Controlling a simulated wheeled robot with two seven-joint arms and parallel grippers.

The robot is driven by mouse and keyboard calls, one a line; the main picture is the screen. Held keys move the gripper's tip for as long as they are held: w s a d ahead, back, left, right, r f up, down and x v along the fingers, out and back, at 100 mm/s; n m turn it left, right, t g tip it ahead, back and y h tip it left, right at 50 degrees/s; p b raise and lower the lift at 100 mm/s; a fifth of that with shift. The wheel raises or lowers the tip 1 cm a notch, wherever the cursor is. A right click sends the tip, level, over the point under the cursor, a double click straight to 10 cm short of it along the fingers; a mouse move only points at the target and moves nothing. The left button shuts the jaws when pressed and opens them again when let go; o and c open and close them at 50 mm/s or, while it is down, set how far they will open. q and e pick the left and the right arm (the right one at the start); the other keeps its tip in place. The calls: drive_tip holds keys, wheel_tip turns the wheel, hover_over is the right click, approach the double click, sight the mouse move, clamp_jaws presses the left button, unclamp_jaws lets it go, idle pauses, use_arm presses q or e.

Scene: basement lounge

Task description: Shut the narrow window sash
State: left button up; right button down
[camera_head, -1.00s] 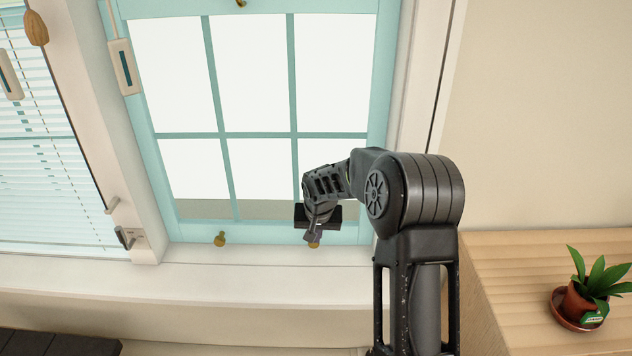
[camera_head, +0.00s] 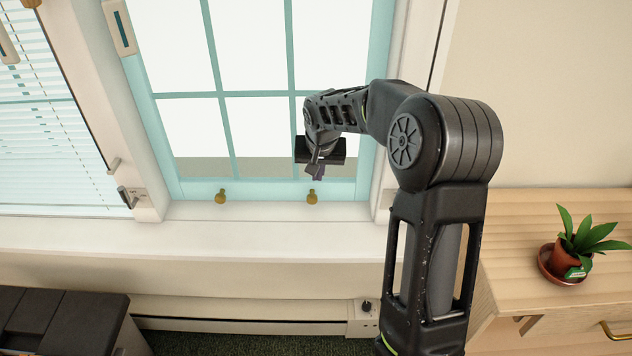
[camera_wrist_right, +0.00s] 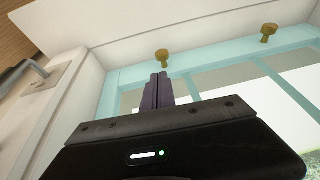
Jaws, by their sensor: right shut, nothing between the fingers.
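The narrow window sash (camera_head: 265,187) is a teal frame with several bright panes, and its lower rail is just above the white sill in the head view. Two brass knobs sit on that rail, a left one (camera_head: 220,197) and a right one (camera_head: 312,196). My right gripper (camera_head: 316,172) is in front of the lower panes, just above the right knob, shut and empty. In the right wrist view its fingers (camera_wrist_right: 158,90) point toward a brass knob (camera_wrist_right: 162,57), with a small gap in the picture. I cannot tell whether the sash is fully shut. My left gripper is out of view.
The white sill (camera_head: 240,238) runs below the window. A window with blinds (camera_head: 50,150) is at left. A wooden cabinet (camera_head: 545,215) with a potted plant (camera_head: 572,252) stands at right. A dark padded seat (camera_head: 60,310) is at lower left.

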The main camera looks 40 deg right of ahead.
drive_tip(key=shift+v, duration=2.3)
